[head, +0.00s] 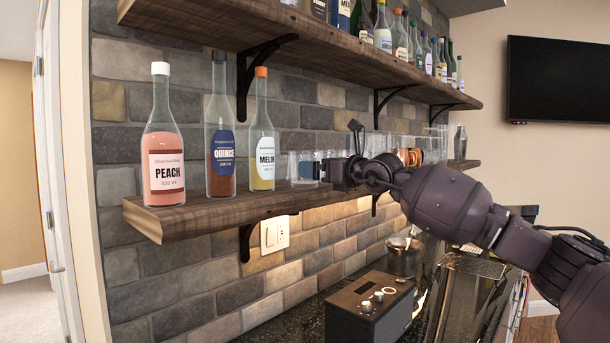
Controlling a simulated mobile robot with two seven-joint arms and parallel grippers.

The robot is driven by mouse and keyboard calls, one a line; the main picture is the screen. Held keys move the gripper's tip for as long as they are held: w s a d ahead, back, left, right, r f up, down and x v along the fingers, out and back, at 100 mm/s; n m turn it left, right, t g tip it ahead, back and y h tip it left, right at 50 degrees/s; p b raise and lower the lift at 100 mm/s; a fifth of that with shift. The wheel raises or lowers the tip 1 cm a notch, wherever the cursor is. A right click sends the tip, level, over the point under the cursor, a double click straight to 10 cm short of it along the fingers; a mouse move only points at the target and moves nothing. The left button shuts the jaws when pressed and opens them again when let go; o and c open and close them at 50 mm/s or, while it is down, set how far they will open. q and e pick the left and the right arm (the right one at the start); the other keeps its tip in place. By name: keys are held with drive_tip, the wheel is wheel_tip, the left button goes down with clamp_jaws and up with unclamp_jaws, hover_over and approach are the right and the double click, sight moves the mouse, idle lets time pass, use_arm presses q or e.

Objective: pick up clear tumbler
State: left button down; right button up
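Clear glass tumblers (305,168) stand on the lower wooden shelf, just right of the melon bottle. They overlap in this view, so I cannot separate each one. My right gripper (328,171) reaches in from the right at shelf height, with its fingertips close to the right side of these glasses. Whether it touches a tumbler, and how far its fingers are apart, is too small to tell. My gripper and arm hide part of the glassware behind them. My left gripper is not in view.
On the lower shelf (215,212), peach (164,150), quince (220,150) and melon (262,150) bottles stand left of the tumblers. Copper mugs (408,156) and more glassware stand farther right. The upper shelf (215,22) overhangs. A black box with knobs (370,308) sits on the counter below.

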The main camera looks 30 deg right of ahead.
drive_tip(key=shift+w+a+r, duration=0.1)
drive_tip(key=shift+w+r, duration=0.1)
drive_tip(key=shift+w, duration=0.25)
drive_tip(key=p+x, duration=0.1)
drive_tip(key=x, duration=0.2)
drive_tip(key=shift+w, duration=0.1)
drive_tip(key=shift+w+f, duration=0.15)
drive_tip(key=shift+w, duration=0.35)
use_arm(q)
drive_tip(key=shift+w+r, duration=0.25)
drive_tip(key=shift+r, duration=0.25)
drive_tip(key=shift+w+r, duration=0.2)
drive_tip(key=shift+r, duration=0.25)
use_arm(e)
drive_tip(key=shift+c, duration=0.3)
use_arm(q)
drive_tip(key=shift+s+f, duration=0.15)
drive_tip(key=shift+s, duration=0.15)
use_arm(e)
drive_tip(key=c, duration=1)
